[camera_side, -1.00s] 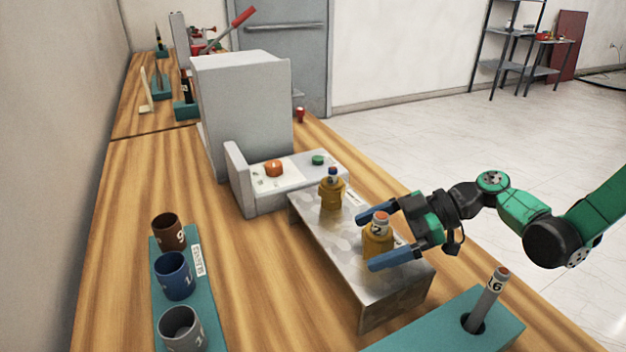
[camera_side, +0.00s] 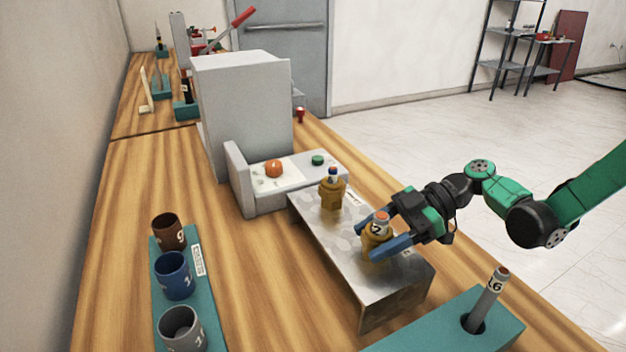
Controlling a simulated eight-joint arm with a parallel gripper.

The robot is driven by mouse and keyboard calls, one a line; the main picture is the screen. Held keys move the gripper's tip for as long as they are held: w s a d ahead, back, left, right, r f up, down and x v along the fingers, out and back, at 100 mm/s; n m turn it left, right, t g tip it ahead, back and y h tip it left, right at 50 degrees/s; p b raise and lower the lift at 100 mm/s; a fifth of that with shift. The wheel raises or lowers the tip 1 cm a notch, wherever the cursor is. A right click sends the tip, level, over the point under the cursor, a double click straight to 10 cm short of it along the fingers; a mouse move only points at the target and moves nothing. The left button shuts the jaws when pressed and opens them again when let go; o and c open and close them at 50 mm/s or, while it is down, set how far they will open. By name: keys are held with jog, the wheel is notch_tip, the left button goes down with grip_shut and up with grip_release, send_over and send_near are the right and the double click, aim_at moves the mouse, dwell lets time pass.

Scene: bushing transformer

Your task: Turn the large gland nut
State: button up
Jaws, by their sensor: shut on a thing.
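The large gland nut (camera_side: 374,247) is the brass-coloured fitting on the near part of the metal plate (camera_side: 400,290). A rod with an orange top and a white numbered label (camera_side: 381,222) stands upright in it. My gripper (camera_side: 381,240) comes in from the right. Its blue fingers are closed around the large nut, one on the far side and one on the near side, and partly hide it. A smaller brass gland nut (camera_side: 332,194) with a blue and white piece in it stands farther back on the same plate.
A grey machine (camera_side: 245,110) with an orange knob (camera_side: 274,168) and a green button (camera_side: 318,160) stands behind. A teal block (camera_side: 450,335) with a labelled rod (camera_side: 490,290) is at the near right. A teal rack (camera_side: 205,325) with brown, blue and grey cups is at left.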

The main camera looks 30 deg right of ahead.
jog(key=shift+n+g, duration=1.1)
jog(key=shift+g, duration=0.1)
jog(key=shift+n+g, duration=1.1)
jog(key=shift+g, duration=0.1)
jog(key=o, duration=1.5)
jog(key=shift+d, duration=0.1)
jog(key=shift+v, duration=2.85)
